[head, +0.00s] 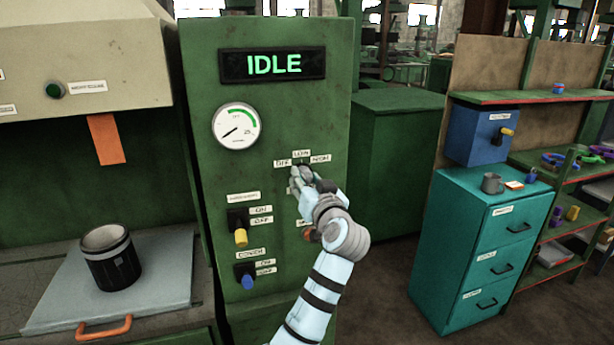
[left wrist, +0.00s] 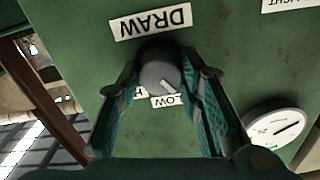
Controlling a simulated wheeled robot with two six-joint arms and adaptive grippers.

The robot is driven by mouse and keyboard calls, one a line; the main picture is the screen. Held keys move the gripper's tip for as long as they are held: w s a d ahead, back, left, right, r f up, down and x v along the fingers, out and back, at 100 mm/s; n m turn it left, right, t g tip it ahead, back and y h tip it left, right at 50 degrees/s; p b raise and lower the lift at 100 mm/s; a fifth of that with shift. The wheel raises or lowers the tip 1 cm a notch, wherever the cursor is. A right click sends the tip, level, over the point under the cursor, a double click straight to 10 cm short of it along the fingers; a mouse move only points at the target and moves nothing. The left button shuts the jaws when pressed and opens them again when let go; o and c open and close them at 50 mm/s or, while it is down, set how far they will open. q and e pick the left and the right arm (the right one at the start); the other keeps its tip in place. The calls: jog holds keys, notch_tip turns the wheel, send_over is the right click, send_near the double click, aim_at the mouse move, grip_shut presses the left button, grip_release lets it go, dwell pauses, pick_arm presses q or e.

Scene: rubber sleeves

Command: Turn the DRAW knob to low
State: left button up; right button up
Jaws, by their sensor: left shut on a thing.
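The DRAW knob (left wrist: 160,72) is a round dark grey knob on the green panel, seen upside down in the left wrist view beside the DRAW label (left wrist: 151,20). My left gripper (head: 300,178) has its fingers on either side of the knob and is shut on it. The knob's pale pointer mark (left wrist: 168,87) shows toward the LOW label (left wrist: 170,101). Another label is partly covered by the knob and a finger. In the head view my gripper hides most of the knob, below three small labels. My right gripper is in neither view.
The display (head: 273,65) reads IDLE, above a round gauge (head: 236,126). A yellow-handled switch (head: 240,236) and a blue-handled switch (head: 247,281) are left of my arm. A dark cup (head: 110,262) stands on the left tray. A teal cabinet (head: 480,250) stands right.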

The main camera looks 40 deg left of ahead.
pick_arm(q)
jog(key=m+p, duration=0.3)
jog(key=m, duration=0.1)
jog(key=shift+r, duration=0.1)
jog(key=shift+m+p, duration=1.05)
jog(key=shift+m, duration=0.25)
jog(key=o, duration=1.2)
jog(key=shift+c, duration=0.2)
jog(key=v, duration=0.7)
jog(key=shift+s+d, duration=0.2)
jog(key=shift+d, duration=0.05)
jog(key=shift+a, duration=0.1)
